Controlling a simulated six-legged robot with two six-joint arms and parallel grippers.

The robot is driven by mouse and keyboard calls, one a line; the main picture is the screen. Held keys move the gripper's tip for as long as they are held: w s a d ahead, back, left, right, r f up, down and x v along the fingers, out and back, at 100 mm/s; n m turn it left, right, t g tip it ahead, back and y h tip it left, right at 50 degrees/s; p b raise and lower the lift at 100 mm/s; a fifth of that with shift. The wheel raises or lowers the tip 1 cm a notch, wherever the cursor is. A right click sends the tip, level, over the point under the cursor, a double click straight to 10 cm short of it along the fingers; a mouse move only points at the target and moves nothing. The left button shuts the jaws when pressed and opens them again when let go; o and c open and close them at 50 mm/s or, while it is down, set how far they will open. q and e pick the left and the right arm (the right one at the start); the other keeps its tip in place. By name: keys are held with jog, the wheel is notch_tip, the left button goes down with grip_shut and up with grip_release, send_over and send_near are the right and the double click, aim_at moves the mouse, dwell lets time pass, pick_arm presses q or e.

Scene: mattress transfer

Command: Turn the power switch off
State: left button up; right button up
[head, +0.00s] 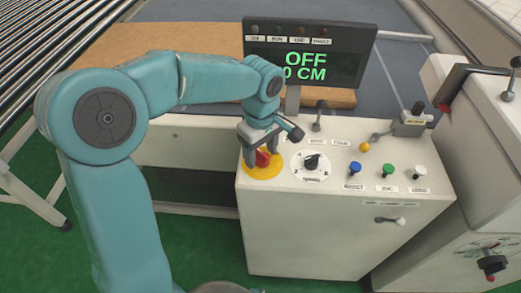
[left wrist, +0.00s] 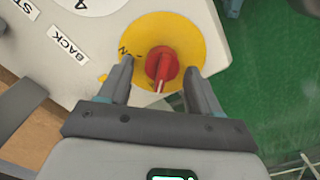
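The power switch is a red rotary knob (head: 262,158) on a round yellow plate (head: 262,170), at the left end of the white control console. In the left wrist view the red knob (left wrist: 161,66) has a white pointer mark, and the yellow plate (left wrist: 190,35) carries a partly covered "ON" label. My left gripper (head: 262,150) is over the knob. Its two fingers stand apart on either side of the knob with visible gaps, in the left wrist view (left wrist: 158,85). The display (head: 305,58) above the console reads "OFF" and "0 CM". My right gripper is not in view.
The white console (head: 330,235) also holds a black dial (head: 312,162), blue (head: 355,168), green (head: 388,171) and white (head: 420,171) buttons, a yellow knob (head: 364,147) and several levers. A brown mattress (head: 200,45) lies behind. A white machine (head: 475,130) stands at right.

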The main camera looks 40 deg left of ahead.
aim_at(260, 152)
pick_arm(q)
notch_tip(260, 152, up, 16)
jog(key=p, duration=0.2)
dwell(0.4)
jog(key=shift+s, duration=0.15)
dwell(0.4)
